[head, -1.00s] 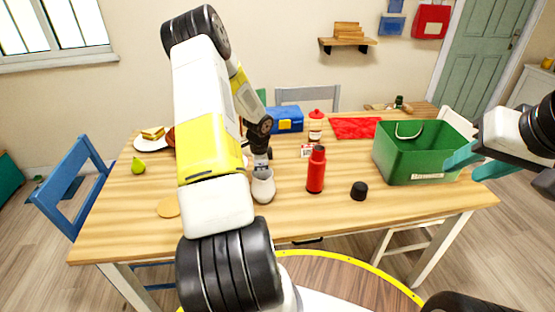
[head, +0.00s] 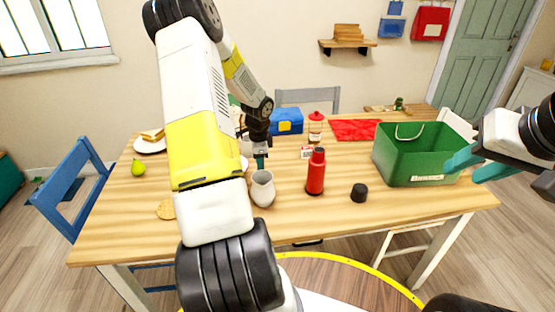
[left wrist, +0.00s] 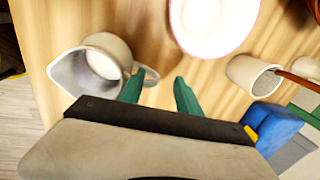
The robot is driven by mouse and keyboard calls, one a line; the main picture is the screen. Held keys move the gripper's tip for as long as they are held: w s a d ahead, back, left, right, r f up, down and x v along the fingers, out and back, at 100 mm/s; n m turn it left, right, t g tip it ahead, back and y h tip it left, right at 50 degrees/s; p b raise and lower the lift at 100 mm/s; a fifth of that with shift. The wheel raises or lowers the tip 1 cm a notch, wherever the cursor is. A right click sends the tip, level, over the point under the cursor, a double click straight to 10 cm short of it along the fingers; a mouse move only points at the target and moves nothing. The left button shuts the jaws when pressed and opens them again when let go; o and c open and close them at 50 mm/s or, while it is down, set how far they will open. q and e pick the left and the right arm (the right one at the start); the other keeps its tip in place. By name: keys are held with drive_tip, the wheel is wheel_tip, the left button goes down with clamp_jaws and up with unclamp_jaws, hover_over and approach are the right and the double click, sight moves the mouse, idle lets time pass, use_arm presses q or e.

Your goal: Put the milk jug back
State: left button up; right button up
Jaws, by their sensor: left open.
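The milk jug (head: 263,190) is pale grey and stands upright near the table's front middle. In the left wrist view the jug (left wrist: 88,68) is seen from above, with white inside it. My left gripper (head: 260,160) is just behind the jug in the head view. My right gripper (head: 474,166) is open and empty beside the green crate, at the right.
A red bottle (head: 316,172) and a black cap (head: 359,192) stand right of the jug. The green crate (head: 415,165) is at the right end of the table (head: 340,222). A white plate (left wrist: 212,22) and a white cup (left wrist: 248,75) lie near the left gripper.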

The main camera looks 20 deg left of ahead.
use_arm(q)
drive_tip(key=r, duration=0.5)
drive_tip(key=shift+s+d+r, duration=0.15)
drive_tip(key=shift+s+d, duration=0.05)
drive_tip(key=shift+s, duration=0.1)
wheel_tip(320, 180, up, 10)
drive_tip(key=n, duration=0.2)
hover_over(270, 181)
drive_tip(key=s+d+r+n+t, duration=0.2)
drive_tip(key=s+d+r, duration=0.3)
drive_tip(key=r, duration=0.2)
drive_tip(key=s+d+r+n+t+h, duration=0.1)
drive_tip(key=s+d+r+n, duration=0.2)
drive_tip(key=s, duration=0.5)
drive_tip(key=s+d+r+n+t+h, duration=0.1)
drive_tip(key=s+d+r+n+h, duration=0.1)
drive_tip(key=s+d+r+n, duration=0.2)
drive_tip(key=s+d+r, duration=0.2)
drive_tip(key=s+d, duration=0.2)
drive_tip(key=shift+s+d+r+t, duration=0.2)
drive_tip(key=shift+d+t, duration=0.05)
drive_tip(key=shift+t, duration=0.15)
